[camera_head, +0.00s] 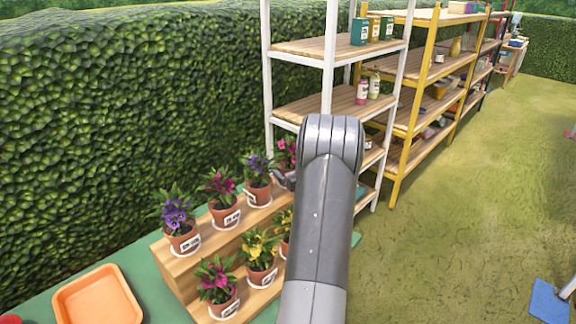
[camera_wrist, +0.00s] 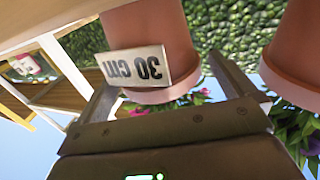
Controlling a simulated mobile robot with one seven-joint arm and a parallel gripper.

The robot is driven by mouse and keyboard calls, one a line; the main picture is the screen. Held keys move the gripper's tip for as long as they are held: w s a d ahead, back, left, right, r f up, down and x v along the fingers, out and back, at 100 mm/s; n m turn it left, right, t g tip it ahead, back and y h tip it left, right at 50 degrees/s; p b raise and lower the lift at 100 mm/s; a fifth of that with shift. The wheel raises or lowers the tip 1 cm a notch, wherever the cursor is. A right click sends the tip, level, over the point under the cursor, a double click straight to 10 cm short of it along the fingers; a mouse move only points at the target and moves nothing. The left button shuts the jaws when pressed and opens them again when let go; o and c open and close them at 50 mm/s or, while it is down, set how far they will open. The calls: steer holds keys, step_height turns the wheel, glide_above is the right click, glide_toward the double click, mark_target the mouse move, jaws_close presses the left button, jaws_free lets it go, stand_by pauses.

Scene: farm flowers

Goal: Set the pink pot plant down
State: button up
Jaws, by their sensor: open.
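In the wrist view, a terracotta pot (camera_wrist: 150,40) with a "30 cm" label stands between the two fingers of my gripper (camera_wrist: 160,72). The jaws are open, one finger on each side of the pot. The picture is upside down, and a pale saucer or shelf edge (camera_wrist: 60,15) shows at the pot's base. In the head view, pink flowers (camera_head: 287,150) show at the back right of the wooden stepped stand (camera_head: 175,268), just left of my arm. My arm hides most of that pot and my gripper.
A second pot (camera_wrist: 290,60) stands close beside the gripper. Several potted plants, including a purple one (camera_head: 258,168) and a yellow one (camera_head: 260,247), fill the stand. An orange tray (camera_head: 98,296) lies at left. A white shelf rack (camera_head: 268,75) stands behind; a hedge runs along the left.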

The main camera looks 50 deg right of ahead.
steer(key=s, duration=0.1)
steer(key=s+f, duration=0.1)
steer(key=s, duration=0.1)
steer(key=shift+s+a+f, duration=0.25)
steer(key=shift+s, duration=0.05)
steer(key=shift+v, duration=2.55)
steer(key=x, duration=0.6)
steer(key=r+x, duration=0.1)
steer(key=x, duration=0.2)
steer(key=shift+w+a, duration=0.1)
steer(key=shift+a, duration=0.2)
steer(key=shift+c, duration=0.3)
steer(key=shift+r, duration=0.1)
steer(key=c, duration=1.3)
